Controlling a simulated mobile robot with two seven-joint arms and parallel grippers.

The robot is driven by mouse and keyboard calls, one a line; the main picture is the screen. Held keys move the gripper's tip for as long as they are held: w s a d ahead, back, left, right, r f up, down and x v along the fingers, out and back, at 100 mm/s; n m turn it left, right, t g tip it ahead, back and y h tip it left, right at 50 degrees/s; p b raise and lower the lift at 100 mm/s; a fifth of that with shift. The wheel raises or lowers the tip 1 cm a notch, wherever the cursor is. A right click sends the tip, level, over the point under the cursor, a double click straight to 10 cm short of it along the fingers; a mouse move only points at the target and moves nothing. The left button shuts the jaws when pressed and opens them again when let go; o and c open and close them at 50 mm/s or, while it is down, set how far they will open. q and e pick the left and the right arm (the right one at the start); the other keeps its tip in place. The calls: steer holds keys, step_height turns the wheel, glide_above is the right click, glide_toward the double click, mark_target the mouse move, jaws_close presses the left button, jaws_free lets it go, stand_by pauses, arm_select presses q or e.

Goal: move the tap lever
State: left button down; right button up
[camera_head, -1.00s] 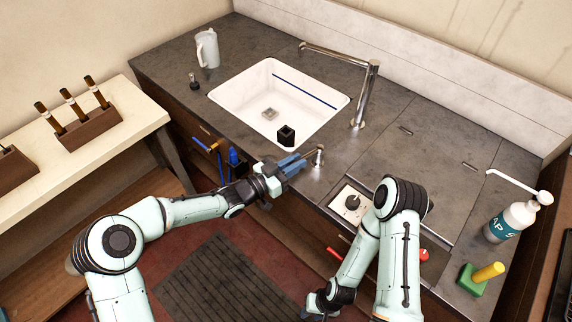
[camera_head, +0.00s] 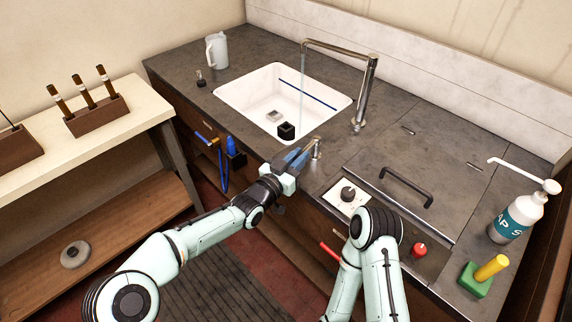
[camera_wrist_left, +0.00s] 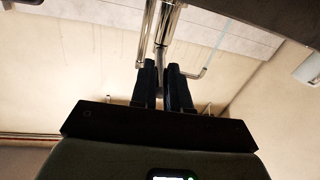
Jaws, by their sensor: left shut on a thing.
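The tap lever (camera_head: 316,148) is a small metal post on the counter at the sink's front right corner. My left gripper (camera_head: 305,156) is shut on it from the left. In the left wrist view the two dark fingers (camera_wrist_left: 164,84) close around a thin metal rod (camera_wrist_left: 161,60). The chrome tap (camera_head: 368,92) stands at the sink's right side, its spout reaching left over the white sink (camera_head: 236,105). A thin stream of water (camera_head: 303,70) falls from the spout. My right arm comes in at the bottom, but its gripper is out of view.
A black cube-like holder (camera_head: 286,131) is by the sink's front edge. A jug (camera_head: 217,50) stands at the back left.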

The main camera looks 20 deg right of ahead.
arm_select(q)
steer(key=shift+f, duration=0.1)
steer(key=c, duration=1.1)
jaws_free()
steer(key=shift+a, duration=0.1)
steer(key=b+v, duration=0.1)
steer(key=v, duration=1.2)
